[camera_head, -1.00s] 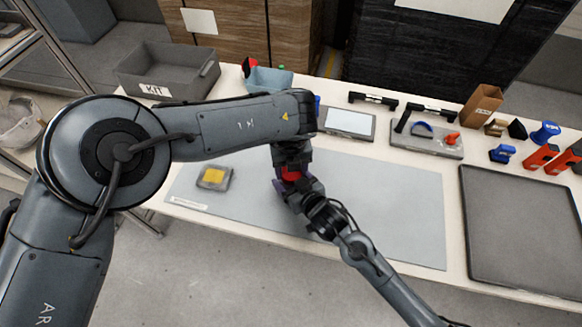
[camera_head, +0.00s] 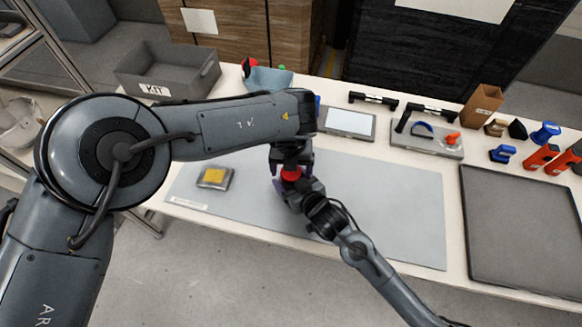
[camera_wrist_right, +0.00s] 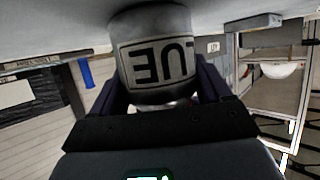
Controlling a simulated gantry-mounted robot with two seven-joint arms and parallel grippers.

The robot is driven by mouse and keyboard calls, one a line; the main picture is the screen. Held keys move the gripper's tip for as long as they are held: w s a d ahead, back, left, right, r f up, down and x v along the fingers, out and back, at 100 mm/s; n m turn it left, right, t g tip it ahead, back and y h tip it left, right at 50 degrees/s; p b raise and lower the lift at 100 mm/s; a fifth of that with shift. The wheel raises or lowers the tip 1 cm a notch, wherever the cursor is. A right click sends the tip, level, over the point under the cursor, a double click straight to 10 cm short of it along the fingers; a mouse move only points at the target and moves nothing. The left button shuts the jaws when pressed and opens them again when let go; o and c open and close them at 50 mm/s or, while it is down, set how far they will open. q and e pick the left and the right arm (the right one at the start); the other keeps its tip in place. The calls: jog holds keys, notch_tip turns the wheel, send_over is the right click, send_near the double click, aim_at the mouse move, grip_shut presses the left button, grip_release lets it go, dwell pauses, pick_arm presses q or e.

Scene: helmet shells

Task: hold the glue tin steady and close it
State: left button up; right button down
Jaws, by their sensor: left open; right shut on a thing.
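The glue tin (camera_wrist_right: 152,65) fills the middle of the right wrist view, grey with a pale band whose dark letters appear upside down. My right gripper (camera_wrist_right: 157,88) is shut on it, one finger on each side. In the head view a small red part (camera_head: 291,174) shows between my two grippers; I cannot tell whether it is the lid or the tin's top. My left gripper (camera_head: 291,163) is open, directly above the red part and close to it. My right gripper (camera_head: 298,190) comes from the lower right. The arms hide most of the tin there.
A grey mat (camera_head: 385,205) lies under the grippers, with a yellow-topped block (camera_head: 214,178) at its left. A grey KIT bin (camera_head: 168,72) and a blue-grey bin (camera_head: 268,79) stand behind. A dark tray (camera_head: 525,225) lies right. The mat's right half is clear.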

pick_arm(q)
jog(key=shift+r, duration=2.2)
jog(key=shift+c, duration=0.4)
jog(key=r+n, duration=0.1)
jog(key=n, duration=0.1)
jog(key=shift+r+n, duration=0.15)
jog(key=shift+n, duration=0.25)
notch_tip(320, 180, up, 2)
jog(key=n, duration=0.4)
jog(key=shift+f, duration=3.95)
jog(key=shift+c, duration=0.4)
